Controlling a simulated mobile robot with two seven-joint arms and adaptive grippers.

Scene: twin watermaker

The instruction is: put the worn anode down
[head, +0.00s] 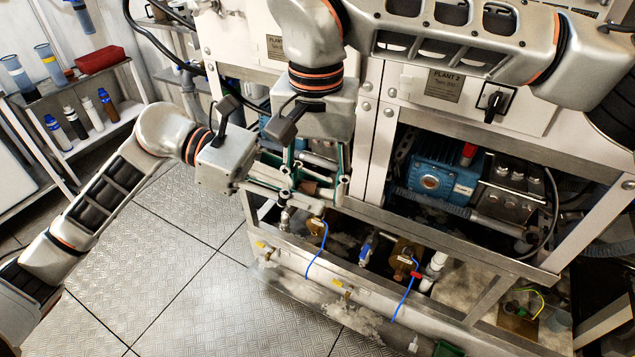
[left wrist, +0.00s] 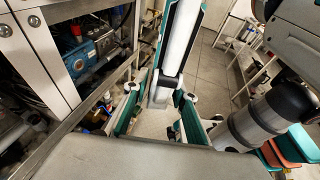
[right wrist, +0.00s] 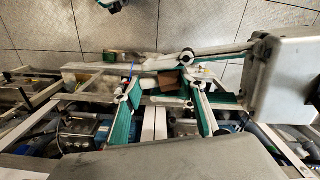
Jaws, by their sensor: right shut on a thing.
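The worn anode (right wrist: 168,81) is a small brown block in the right wrist view. It also shows in the head view (head: 308,187), partly covered by fingers. My right gripper (right wrist: 160,88) points down in the head view (head: 313,192) and is shut on the anode, above the plant's open lower frame. My left gripper (head: 322,186) comes in from the left, its fingers spread close around the same spot. In the left wrist view (left wrist: 157,100) its fingers stand apart, with a white and teal finger part close in front. Contact between left fingers and anode cannot be told.
The lower frame (head: 480,310) holds valves and blue hoses below my grippers. A blue pump (head: 436,180) sits in the open bay at right. A shelf (head: 95,140) with bottles and a red box (head: 100,60) stands at left. The floor (head: 190,260) between is clear.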

